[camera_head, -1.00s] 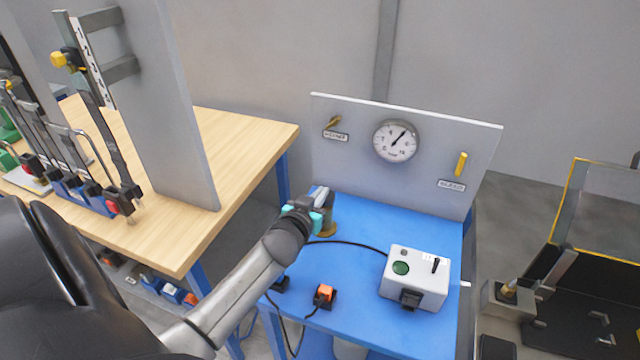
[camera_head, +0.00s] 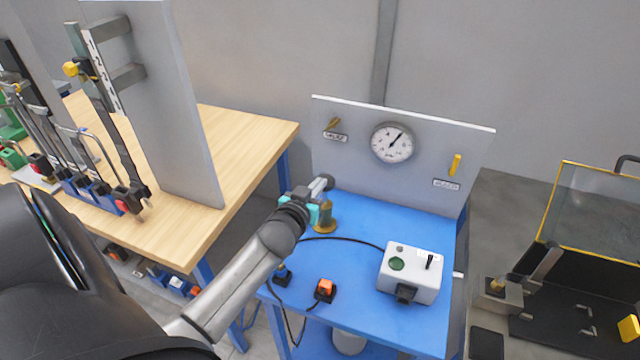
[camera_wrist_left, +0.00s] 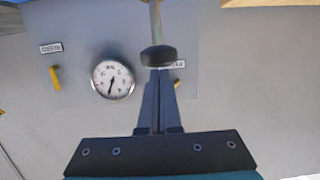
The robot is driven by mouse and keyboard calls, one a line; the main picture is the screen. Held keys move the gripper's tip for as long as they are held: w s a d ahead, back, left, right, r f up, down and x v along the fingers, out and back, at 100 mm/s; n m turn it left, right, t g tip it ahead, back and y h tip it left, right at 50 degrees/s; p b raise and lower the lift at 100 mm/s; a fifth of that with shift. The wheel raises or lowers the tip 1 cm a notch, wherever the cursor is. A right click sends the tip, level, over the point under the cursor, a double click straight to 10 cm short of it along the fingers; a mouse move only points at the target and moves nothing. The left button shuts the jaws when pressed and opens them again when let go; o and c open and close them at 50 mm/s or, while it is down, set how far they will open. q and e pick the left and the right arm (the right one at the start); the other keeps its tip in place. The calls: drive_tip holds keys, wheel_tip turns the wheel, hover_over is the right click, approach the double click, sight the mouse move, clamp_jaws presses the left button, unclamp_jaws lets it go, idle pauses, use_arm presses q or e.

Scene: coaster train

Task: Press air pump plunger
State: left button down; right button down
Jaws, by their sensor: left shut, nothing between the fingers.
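The air pump is a brass-coloured cylinder (camera_head: 325,218) standing at the back left of the blue table. A dark round knob (camera_head: 327,182) shows above it; the left wrist view, seen upside down, shows this plunger knob (camera_wrist_left: 158,56) on a thin pale rod. My left gripper (camera_head: 319,187) is shut and empty, its fingertips right at the knob. In the left wrist view the shut fingers (camera_wrist_left: 160,76) end against or just short of the knob; I cannot tell if they touch. My right gripper is not in view.
A grey panel behind the pump carries a round gauge (camera_head: 392,143) and two yellow levers. A white control box (camera_head: 410,271) and an orange switch (camera_head: 325,287) with cables stand on the blue table (camera_head: 362,225). A wooden bench (camera_head: 225,145) is at left.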

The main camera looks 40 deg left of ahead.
use_arm(q)
drive_tip(key=v, duration=0.8)
idle(0.8)
